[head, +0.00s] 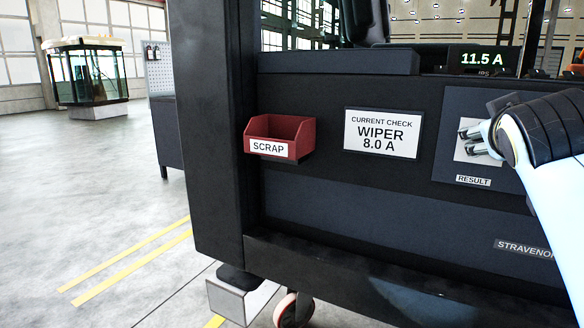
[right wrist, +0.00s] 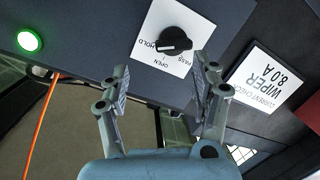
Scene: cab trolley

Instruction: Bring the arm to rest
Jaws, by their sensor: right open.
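My right arm (head: 553,160) comes in from the right edge in the head view. Its gripper (head: 472,140) is in front of the white plate above the RESULT label (head: 473,181). In the right wrist view my right gripper (right wrist: 163,75) has its two fingers spread apart with nothing between them. The knob appears apart from the fingers. My left gripper is in neither view.
A red SCRAP bin (head: 280,136) and a WIPER 8.0 A card (head: 382,134) are on the dark trolley front. A display (head: 480,59) reads 11.5 A. The right wrist view shows a lit green button (right wrist: 29,41) and an orange cable (right wrist: 42,125). The floor at left is open.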

